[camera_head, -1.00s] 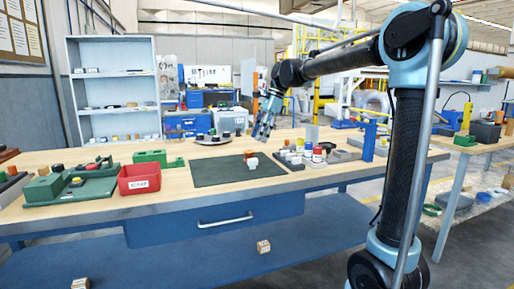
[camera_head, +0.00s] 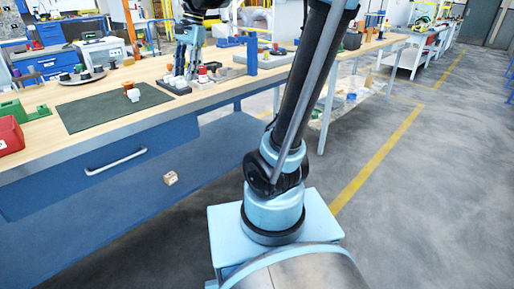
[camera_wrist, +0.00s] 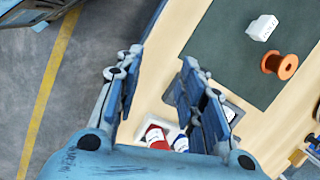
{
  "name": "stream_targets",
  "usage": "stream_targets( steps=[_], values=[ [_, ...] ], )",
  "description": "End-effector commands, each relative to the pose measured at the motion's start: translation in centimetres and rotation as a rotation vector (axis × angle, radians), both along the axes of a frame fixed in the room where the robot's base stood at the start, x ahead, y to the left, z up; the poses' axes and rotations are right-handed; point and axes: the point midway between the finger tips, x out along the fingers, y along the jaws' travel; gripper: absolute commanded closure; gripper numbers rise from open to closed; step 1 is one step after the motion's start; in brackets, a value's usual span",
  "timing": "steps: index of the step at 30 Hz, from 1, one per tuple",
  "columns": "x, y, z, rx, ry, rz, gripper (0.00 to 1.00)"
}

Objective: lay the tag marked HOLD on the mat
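The dark green mat (camera_head: 92,114) lies on the wooden workbench; it also shows in the wrist view (camera_wrist: 222,45). An orange spool (camera_wrist: 280,65) and a small white block with faint marks (camera_wrist: 262,27) stand on it. My gripper (camera_head: 187,62) points down over the small parts right of the mat. In the wrist view its fingers (camera_wrist: 167,95) are spread apart with nothing held between them. Below them are a red-and-white round piece (camera_wrist: 156,136) and a dark tray (camera_wrist: 232,112), partly hidden by the fingers. I cannot read HOLD on anything.
A red bin (camera_head: 10,134) and a green part (camera_head: 12,109) stand left of the mat. A round stand with small pieces (camera_head: 82,76) is behind it. A blue upright post (camera_head: 252,54) rises right of the tray. Most of the mat is bare.

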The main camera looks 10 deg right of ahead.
Motion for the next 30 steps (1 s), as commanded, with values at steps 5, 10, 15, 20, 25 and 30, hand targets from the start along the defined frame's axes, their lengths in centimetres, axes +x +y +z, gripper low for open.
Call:
stream_targets(
  steps=[5, 10, 15, 20, 25, 30],
  values=[
    [-3.7, -5.7, -3.7, -0.043, -0.091, 0.118, 0.64],
    [-7.4, -10.3, -7.6, -0.097, -0.166, 0.243, 0.64],
    [-11.2, -14.2, -12.1, -0.159, -0.227, 0.371, 0.64],
    [-14.7, -17.3, -16.7, -0.225, -0.269, 0.494, 0.64],
    [-17.5, -19.6, -20.7, -0.282, -0.294, 0.603, 0.64],
    [-18.9, -20.7, -22.8, -0.313, -0.303, 0.662, 0.64]
  ],
)
